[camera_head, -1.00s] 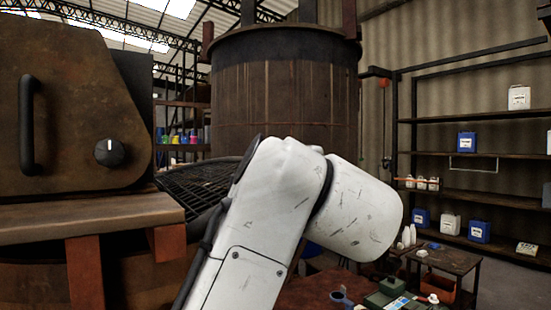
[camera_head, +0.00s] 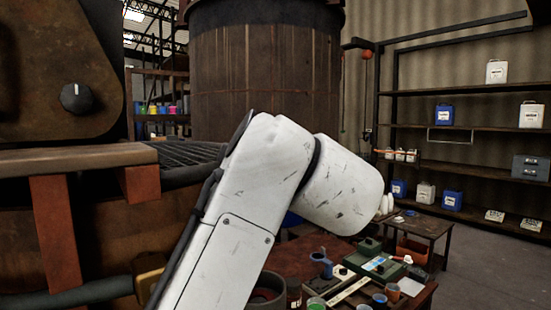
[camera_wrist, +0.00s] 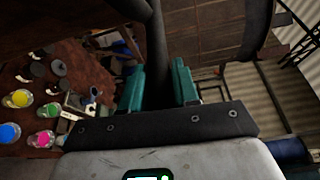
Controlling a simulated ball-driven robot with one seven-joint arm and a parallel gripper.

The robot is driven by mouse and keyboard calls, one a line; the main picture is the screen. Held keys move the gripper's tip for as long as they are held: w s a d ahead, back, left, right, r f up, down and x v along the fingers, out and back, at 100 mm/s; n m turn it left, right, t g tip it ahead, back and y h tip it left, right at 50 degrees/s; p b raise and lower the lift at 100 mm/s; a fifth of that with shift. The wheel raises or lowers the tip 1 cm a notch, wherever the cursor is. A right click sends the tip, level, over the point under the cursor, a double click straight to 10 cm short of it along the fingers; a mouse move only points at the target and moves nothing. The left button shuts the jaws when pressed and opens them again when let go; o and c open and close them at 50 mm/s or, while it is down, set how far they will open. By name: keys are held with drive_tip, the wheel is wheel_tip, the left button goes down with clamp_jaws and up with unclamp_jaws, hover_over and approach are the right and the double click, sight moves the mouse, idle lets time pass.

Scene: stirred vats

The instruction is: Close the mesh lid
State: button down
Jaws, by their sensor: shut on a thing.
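The mesh lid (camera_head: 188,154) is a dark grid in the head view, left of my arm, seen nearly edge-on above the brown vat body. My arm covers its right part. In the wrist view, the teal fingers of my gripper (camera_wrist: 157,76) stand on both sides of a dark bar (camera_wrist: 155,45). They are shut on it. The bar looks like the lid's handle, but its join to the mesh is not visible. In the head view my gripper is hidden behind my white arm.
A rusty control box with a black knob (camera_head: 76,97) and a ledge (camera_head: 75,160) stand at left. A large brown vat (camera_head: 262,75) rises behind. A work table (camera_head: 297,258) with cups and tools lies at lower right. Shelves (camera_head: 470,90) line the right wall.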

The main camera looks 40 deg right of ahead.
drive_tip(key=shift+f, duration=0.3)
drive_tip(key=c, duration=0.9)
unclamp_jaws()
drive_tip(key=shift+r, duration=0.1)
drive_tip(key=b+v, duration=0.1)
drive_tip(key=v, duration=0.9)
drive_tip(key=shift+s+a+b, duration=0.25)
drive_tip(key=shift+s+b, duration=0.05)
drive_tip(key=shift+s, duration=0.05)
